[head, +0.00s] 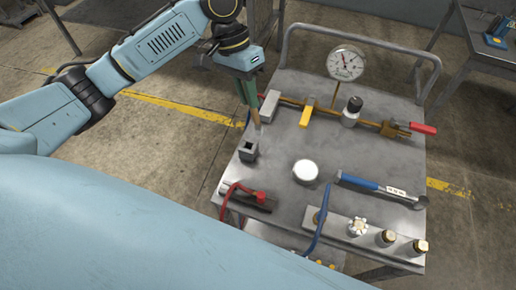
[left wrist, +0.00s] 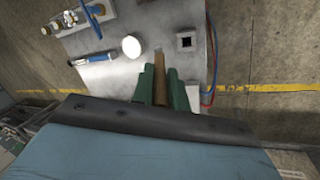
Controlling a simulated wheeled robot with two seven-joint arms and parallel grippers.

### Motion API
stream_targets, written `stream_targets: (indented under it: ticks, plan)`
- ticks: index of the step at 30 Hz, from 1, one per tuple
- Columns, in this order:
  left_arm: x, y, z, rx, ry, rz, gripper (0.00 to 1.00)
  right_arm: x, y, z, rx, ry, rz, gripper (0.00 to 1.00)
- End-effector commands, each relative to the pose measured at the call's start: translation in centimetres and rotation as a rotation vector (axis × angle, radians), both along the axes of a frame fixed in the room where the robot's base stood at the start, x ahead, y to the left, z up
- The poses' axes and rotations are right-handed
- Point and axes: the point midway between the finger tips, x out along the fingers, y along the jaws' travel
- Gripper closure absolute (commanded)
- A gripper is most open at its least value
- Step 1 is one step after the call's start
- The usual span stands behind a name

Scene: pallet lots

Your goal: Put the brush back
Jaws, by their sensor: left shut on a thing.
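My left gripper (head: 249,98) has green fingers and is shut on the brush (head: 256,118), a slim brown wooden piece pointing down. In the left wrist view the brush (left wrist: 161,78) lies between the two green fingers. The brush is above the left side of the cart top; its upper part is hidden by the fingers. A small grey square holder with a dark opening (head: 248,150) stands on the cart just below the brush in the head view. It also shows in the left wrist view (left wrist: 187,40), to the right of the brush and apart from it. My right gripper is not in view.
The grey metal cart (head: 335,150) carries a brass pipe assembly with a gauge (head: 345,63), a white round lid (head: 306,171), a blue-handled wrench (head: 375,187), a red-handled tool (head: 248,195) and a block with several fittings (head: 358,228). Bare cart top lies around the lid.

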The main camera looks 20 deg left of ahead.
Motion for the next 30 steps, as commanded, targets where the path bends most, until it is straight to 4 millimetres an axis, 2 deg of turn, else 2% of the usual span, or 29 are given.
stream_targets:
  ticks: [3, 12, 18, 24, 30]
  plan:
    - [0.1, -0.3, -0.3, 0.050, -0.029, -0.298, 1.00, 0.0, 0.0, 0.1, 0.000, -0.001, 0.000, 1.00]
    - [0.1, -0.1, -1.4, 0.126, -0.163, -1.042, 1.00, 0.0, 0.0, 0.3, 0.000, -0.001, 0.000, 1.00]
    - [0.1, 0.4, -2.0, 0.128, -0.268, -1.445, 1.00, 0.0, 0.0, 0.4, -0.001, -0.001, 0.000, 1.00]
    - [0.2, 0.6, -2.2, 0.113, -0.333, -1.655, 1.00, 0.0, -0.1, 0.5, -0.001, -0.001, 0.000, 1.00]
    - [0.1, 0.6, -3.9, 0.106, -0.346, -1.701, 1.00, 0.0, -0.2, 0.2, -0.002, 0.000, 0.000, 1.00]
